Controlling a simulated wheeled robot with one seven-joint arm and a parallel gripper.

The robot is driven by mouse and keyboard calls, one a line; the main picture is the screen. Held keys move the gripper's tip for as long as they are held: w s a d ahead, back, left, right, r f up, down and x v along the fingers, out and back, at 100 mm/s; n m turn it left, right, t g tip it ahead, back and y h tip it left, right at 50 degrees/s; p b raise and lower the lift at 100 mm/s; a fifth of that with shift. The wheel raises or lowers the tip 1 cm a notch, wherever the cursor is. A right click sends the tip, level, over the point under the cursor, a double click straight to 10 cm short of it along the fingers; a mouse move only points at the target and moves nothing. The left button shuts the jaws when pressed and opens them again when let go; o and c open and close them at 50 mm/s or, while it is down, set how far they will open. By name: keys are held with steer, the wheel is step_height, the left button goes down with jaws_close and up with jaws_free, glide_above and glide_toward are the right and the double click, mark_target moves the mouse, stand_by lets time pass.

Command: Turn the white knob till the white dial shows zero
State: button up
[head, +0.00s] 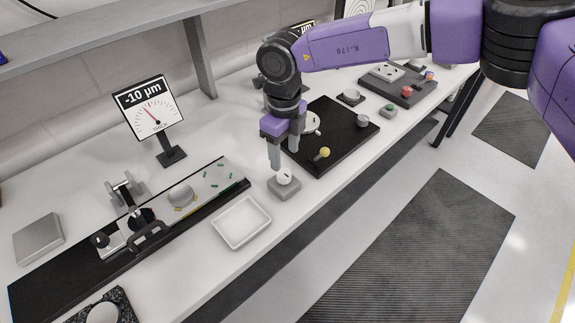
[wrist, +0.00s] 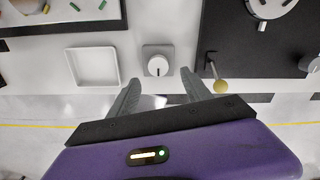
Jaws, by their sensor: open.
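The white knob (head: 284,177) sits on a small grey block (head: 283,189) near the bench's front edge. In the wrist view the knob (wrist: 158,66) shows a dark mark pointing down the picture. My gripper (head: 284,160) is open, with its fingers pointing down close to the knob. In the wrist view the fingertips (wrist: 160,79) are spread to either side of the knob's line, and the knob shows just beyond them. I cannot tell any contact. The white dial (head: 155,114) on a stand reads -10 µm, with its red needle left of upright.
An empty white tray (head: 241,222) lies left of the knob. A black board (head: 340,142) with a yellow ball-ended lever (head: 322,154) lies to the right. A long black fixture (head: 60,285) with a clear panel stands at left. A second display behind my arm is mostly hidden.

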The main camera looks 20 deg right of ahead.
mark_target(284, 173)
step_height(284, 173, down, 6)
steer(key=shift+a+f+p, duration=0.15)
steer(key=shift+f+p, duration=0.1)
steer(key=shift+p, duration=0.45)
jaws_close()
